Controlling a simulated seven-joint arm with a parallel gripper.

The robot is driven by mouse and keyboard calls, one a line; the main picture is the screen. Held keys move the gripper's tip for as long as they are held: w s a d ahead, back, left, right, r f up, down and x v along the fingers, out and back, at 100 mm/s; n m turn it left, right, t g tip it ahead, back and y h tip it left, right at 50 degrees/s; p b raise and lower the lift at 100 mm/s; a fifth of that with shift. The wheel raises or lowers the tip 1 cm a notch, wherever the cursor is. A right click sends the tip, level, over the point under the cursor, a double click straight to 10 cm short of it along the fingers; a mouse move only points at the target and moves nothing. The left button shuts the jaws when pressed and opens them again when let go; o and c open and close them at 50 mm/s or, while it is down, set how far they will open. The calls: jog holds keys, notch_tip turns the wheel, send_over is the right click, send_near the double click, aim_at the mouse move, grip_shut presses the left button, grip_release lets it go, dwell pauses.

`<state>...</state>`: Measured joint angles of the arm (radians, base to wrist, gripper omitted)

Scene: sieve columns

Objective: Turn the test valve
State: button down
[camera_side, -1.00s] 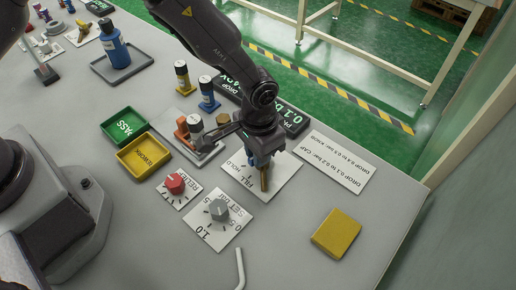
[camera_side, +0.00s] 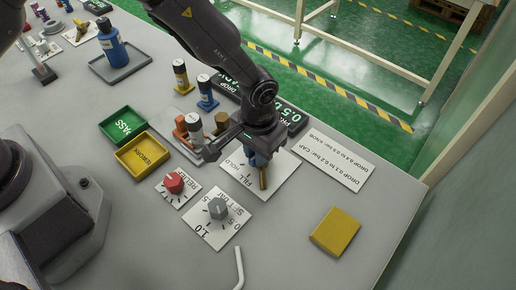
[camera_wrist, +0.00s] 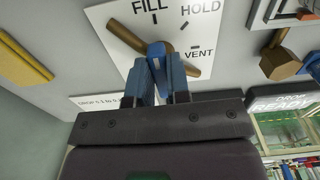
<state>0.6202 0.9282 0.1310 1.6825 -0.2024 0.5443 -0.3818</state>
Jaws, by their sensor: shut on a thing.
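The test valve has a white plate (camera_wrist: 112,22) marked FILL, HOLD and VENT, with a brass bar (camera_wrist: 124,35) across it and a blue handle (camera_wrist: 157,48) in the middle. My gripper (camera_wrist: 160,72) is shut on the blue handle, with one blue finger on each side of it. In the wrist view the visible end of the handle lies below the FILL label. In the side view my gripper (camera_side: 256,158) is low over the plate (camera_side: 284,172) and hides most of the handle. The brass end (camera_side: 263,180) shows in front of it.
A red relief knob (camera_side: 174,182) and a grey set knob (camera_side: 217,208) are close by at front left. A dark display (camera_side: 293,120) reading 0.5 stands behind. A yellow block (camera_side: 336,233) lies at right; the table between it and the valve is clear.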

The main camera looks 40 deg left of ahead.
jog(key=c, duration=1.1)
grip_release()
jog(key=shift+r, duration=0.1)
notch_tip(320, 180, up, 13)
jog(key=shift+f, duration=0.1)
jog(key=s+a+r+t, duration=0.2)
jog(key=s+a+r, duration=0.4)
jog(key=a, duration=0.1)
jog(key=s+a+r+t, duration=0.1)
jog(key=s+a+r, duration=0.5)
jog(key=a, duration=0.1)
jog(key=s+a+r+t, duration=0.2)
jog(key=s+a+r, duration=0.4)
jog(key=a, duration=0.1)
jog(key=shift+a+r+t, duration=0.25)
jog(key=shift+r+t, duration=0.05)
jog(key=shift+r, duration=0.05)
